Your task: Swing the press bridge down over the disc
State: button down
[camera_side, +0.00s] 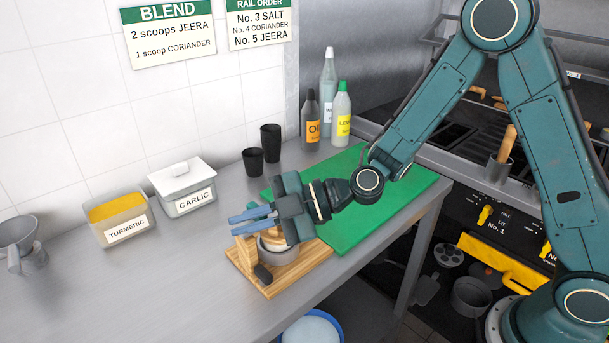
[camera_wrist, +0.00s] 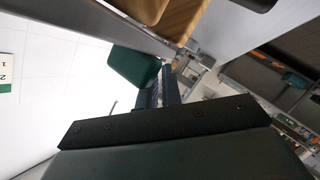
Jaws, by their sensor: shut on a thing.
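The press stands on a wooden base (camera_side: 312,266) near the counter's front edge. A grey metal cup (camera_side: 285,270) sits on it, with a dark knob or handle (camera_side: 263,273) at its front. The disc cannot be made out clearly; my gripper covers most of the cup's top. A wooden part of the press bridge (camera_side: 245,254) stands upright at the cup's left. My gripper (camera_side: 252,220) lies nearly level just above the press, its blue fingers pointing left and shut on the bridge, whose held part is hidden. The fingers also show in the wrist view (camera_wrist: 164,88).
A green board (camera_side: 375,205) lies right of the press. Turmeric (camera_side: 120,218) and garlic (camera_side: 183,186) containers, two black cups (camera_side: 262,150) and several bottles (camera_side: 328,105) stand behind. The counter left of the press is clear.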

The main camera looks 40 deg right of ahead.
jog(key=v, duration=0.5)
jog(key=shift+f, duration=0.15)
jog(key=shift+s, duration=0.1)
dwell(0.3)
jog(key=s+d+r+m+g+h, duration=0.1)
jog(key=s+d+r+m+h, duration=0.2)
jog(key=s+d+m, duration=0.3)
jog(key=s+d+r+m+h, duration=0.3)
jog(key=s+d+m+h, duration=0.2)
jog(key=s+d+m, duration=0.2)
jog(key=s+d+r+m+g+h, duration=0.1)
jog(key=s+d+r+m+h, duration=0.1)
jog(key=s+d+m+h, duration=0.2)
jog(key=s+d+m, duration=0.3)
jog(key=s+d, duration=0.1)
jog(key=s, duration=0.1)
jog(key=shift+d+r+g+h, duration=0.3)
jog(key=shift+d+r, duration=0.05)
jog(key=shift+r, duration=0.05)
